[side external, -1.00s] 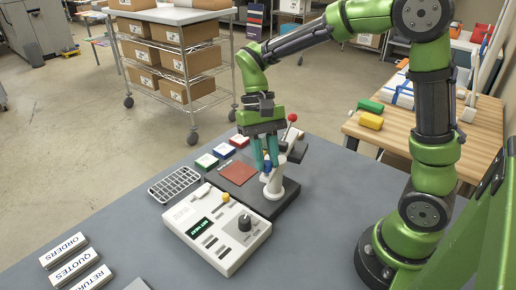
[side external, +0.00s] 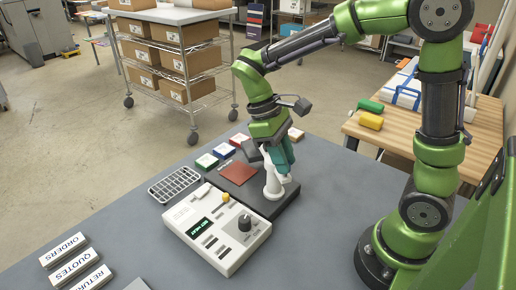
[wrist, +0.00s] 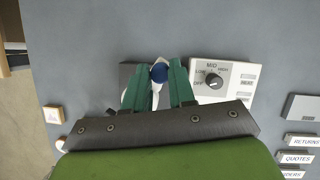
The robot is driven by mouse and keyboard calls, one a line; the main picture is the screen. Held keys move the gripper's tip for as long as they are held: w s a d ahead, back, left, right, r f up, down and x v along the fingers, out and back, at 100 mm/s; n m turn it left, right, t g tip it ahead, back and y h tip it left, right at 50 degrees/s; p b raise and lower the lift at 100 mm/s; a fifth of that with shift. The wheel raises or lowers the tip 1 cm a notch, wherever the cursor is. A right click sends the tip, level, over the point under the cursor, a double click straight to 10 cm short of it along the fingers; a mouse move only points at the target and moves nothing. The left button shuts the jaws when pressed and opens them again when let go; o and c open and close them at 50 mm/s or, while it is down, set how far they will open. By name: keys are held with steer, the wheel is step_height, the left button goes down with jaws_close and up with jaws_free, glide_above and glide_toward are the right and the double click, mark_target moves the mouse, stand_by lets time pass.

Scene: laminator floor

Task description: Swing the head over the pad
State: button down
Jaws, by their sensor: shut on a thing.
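The press stands on a dark base plate (side external: 288,200), with a white post (side external: 274,184) and a flat reddish-brown pad (side external: 238,173) to its left. A dark flat part that looks like the swing head (side external: 252,151) shows just left of my gripper, tilted, behind the pad's right side. My gripper (side external: 285,168) has teal fingers, tilted by the post and closed on part of the head assembly; the held part is mostly hidden. In the wrist view a blue cap (wrist: 159,72) sits between the fingertips, with white below it. The red knob is hidden.
A white control box (side external: 216,231) with a dial stands in front of the base. Green, blue and red ink-pad-like boxes (side external: 222,152) and a wire rack (side external: 174,184) lie to the left and behind. Labelled blocks (side external: 75,262) lie at front left.

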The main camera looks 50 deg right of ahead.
steer(key=n, duration=0.1)
steer(key=d+n+h, duration=0.1)
steer(key=n, duration=0.1)
steer(key=shift+s+d+n, duration=0.2)
steer(key=shift+s+n, duration=0.1)
steer(key=shift+s, duration=0.05)
steer(key=shift+s+d+n+t+h, duration=0.1)
steer(key=shift+d+n+t+h, duration=0.2)
steer(key=shift+n, duration=0.4)
steer(key=shift+s+d+n+t+h, duration=0.1)
steer(key=shift+d+n+t+h, duration=0.15)
steer(key=shift+n, duration=0.45)
steer(key=shift+w+d, duration=0.1)
steer(key=shift+d, duration=0.05)
steer(key=c, duration=1)
jaws_free()
steer(key=v, duration=1.7)
